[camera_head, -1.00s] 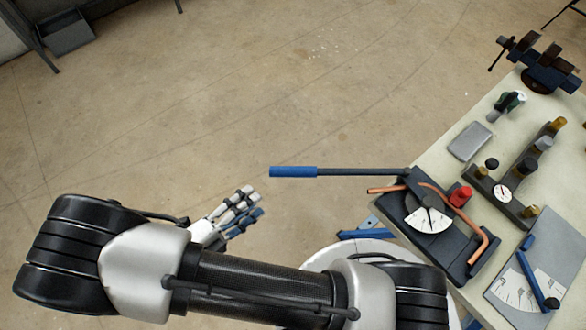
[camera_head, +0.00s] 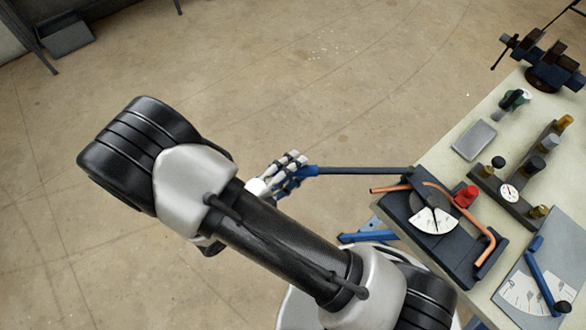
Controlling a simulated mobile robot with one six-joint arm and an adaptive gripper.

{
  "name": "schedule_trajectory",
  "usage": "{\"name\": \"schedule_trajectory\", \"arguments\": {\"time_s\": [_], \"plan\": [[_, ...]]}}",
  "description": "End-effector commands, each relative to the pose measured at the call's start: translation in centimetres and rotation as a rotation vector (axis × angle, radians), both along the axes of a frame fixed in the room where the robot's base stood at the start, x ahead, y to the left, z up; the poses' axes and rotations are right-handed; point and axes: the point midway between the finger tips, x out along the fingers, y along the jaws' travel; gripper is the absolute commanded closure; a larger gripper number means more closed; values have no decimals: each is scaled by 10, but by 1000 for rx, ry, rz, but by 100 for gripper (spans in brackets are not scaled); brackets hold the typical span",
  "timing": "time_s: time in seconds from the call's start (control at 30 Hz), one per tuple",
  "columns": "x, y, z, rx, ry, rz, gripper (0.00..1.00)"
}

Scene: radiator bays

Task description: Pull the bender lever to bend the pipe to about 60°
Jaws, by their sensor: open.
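The bender (camera_head: 447,243) is a dark block with a white dial (camera_head: 433,220) at the table's near left edge. The copper pipe (camera_head: 489,238) runs through it, with a bent part on the right and a short straight end sticking out left. The bender lever (camera_head: 362,171) is a dark rod reaching left over the floor. Its blue grip is mostly hidden by my gripper (camera_head: 290,170). My gripper is open at the left end of the lever, with its fingers overlapping the blue grip; whether they touch it I cannot tell.
The floor left of the table is open.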

Motion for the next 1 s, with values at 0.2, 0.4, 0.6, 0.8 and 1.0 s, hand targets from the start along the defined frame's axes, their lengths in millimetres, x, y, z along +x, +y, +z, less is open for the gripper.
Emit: {"name": "schedule_trajectory", "arguments": {"time_s": [0.2, 0.4, 0.6, 0.8, 1.0], "plan": [[0, 0, 0, 0, 0, 0, 60], [0, 0, 0, 0, 0, 0, 73], [0, 0, 0, 0, 0, 0, 87], [0, 0, 0, 0, 0, 0, 100], [0, 0, 0, 0, 0, -1, 100]]}}
